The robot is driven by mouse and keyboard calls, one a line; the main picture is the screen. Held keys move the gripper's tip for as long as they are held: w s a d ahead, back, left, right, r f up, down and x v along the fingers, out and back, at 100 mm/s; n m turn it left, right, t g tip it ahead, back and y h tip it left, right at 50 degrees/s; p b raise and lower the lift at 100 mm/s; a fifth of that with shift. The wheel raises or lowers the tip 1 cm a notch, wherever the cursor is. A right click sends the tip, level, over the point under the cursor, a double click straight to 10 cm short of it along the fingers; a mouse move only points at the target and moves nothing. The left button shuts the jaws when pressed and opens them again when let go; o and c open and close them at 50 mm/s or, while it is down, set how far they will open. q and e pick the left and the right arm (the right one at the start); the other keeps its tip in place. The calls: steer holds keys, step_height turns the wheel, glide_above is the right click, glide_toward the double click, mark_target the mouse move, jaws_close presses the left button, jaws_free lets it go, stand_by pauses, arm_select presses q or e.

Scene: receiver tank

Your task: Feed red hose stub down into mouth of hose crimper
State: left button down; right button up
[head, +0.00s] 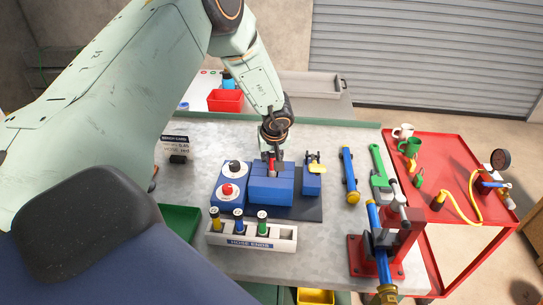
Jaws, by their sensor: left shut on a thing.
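The hose crimper (271,190) is a blue block in the middle of the bench, on a dark base plate. My left gripper (272,168) reaches down from above, right over the crimper's top. It is shut on the red hose stub (271,165), of which only a little red shows between the fingers. I cannot tell whether the stub's lower end is inside the mouth or just above it, as the gripper hides the mouth. My right gripper is not in view.
Left of the crimper is a blue box with a red button (228,190). In front stands the white hose ends rack (275,238) with several coloured ends. A blue hose (349,173) and a red vise (398,250) are to the right. A red cart (455,205) stands beyond.

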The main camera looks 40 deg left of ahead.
arm_select(q)
steer(key=shift+f, duration=0.2)
steer(key=shift+f, duration=0.55)
steer(key=c, duration=1.1)
jaws_free()
steer(key=p+v, duration=0.5)
steer(key=v, duration=0.1)
steer(key=shift+r, duration=0.1)
